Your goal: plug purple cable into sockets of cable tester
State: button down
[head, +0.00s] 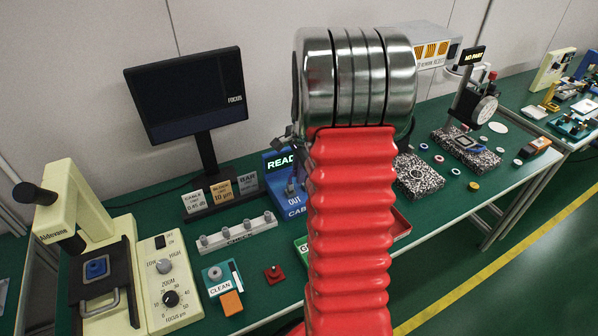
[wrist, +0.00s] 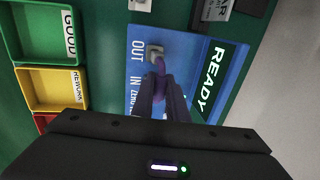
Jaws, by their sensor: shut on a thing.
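The blue cable tester (head: 289,204) stands behind my arm in the head view, with a lit READY display and an OUT label; much of it is hidden. In the wrist view the tester (wrist: 190,45) shows its OUT and IN labels. My gripper (wrist: 161,82) is over the tester and shut on the purple cable (wrist: 160,67). A small grey piece (wrist: 155,50) is at the cable's upper end, beside OUT. I cannot tell whether it is seated in a socket. The IN socket and the rest of the cable are hidden by my gripper.
In the wrist view a green GOOD tray (wrist: 47,55) and a yellow REWORK tray (wrist: 35,105) lie left of the tester. In the head view the dark monitor (head: 187,95) and small sign stand (head: 222,209) are to its left.

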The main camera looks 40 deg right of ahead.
jog(key=shift+f, duration=0.25)
jog(key=c, duration=1.7)
grip_release()
jog(key=shift+o, duration=0.2)
notch_tip(320, 180, up, 13)
jog(key=s, duration=0.2)
jog(key=shift+s+a+r, duration=0.2)
jog(key=shift+s+a, duration=0.05)
jog(key=shift+a, duration=0.15)
